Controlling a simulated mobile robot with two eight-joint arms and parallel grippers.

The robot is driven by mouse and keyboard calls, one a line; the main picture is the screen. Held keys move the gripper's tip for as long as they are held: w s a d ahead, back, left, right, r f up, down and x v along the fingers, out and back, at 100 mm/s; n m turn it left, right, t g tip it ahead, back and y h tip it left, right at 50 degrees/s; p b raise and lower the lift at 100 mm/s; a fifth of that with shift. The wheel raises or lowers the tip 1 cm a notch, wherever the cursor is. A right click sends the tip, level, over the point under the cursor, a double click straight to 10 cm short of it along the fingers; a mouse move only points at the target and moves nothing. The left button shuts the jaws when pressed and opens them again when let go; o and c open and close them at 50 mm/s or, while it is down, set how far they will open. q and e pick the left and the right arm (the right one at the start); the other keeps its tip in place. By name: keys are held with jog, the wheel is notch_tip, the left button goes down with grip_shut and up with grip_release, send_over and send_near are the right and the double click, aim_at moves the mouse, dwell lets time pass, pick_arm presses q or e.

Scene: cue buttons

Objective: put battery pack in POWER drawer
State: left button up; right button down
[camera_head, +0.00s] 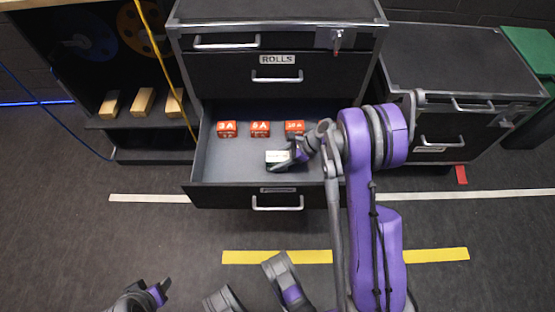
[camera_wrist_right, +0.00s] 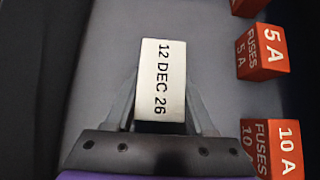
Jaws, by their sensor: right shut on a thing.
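A block with a white face printed "12 DEC 26" (camera_wrist_right: 162,75), likely the battery pack, is between the fingers of my right gripper (camera_wrist_right: 160,110). In the head view the block (camera_head: 277,157) is inside the open drawer (camera_head: 222,168), in front of the red fuse boxes. My right gripper (camera_head: 291,156) is shut on its right end. I cannot tell whether the block touches the drawer floor. The label (camera_head: 278,189) on the open drawer's front is too small to read. My left gripper (camera_head: 158,291) is low at the left, away from the drawer; its jaws are unclear.
Red fuse boxes (camera_head: 260,129) stand in a row in the drawer; "5 A" (camera_wrist_right: 262,52) and "10 A" (camera_wrist_right: 270,148) are near my right gripper. The closed ROLLS drawer (camera_head: 232,75) is above. Wooden blocks (camera_head: 142,102) sit on a left shelf. The drawer's left front is free.

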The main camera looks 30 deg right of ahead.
jog(key=shift+c, duration=1.2)
grip_release()
jog(key=shift+f, duration=0.1)
jog(key=shift+r, duration=0.25)
jog(key=p+v, duration=0.3)
jog(key=v, duration=0.9)
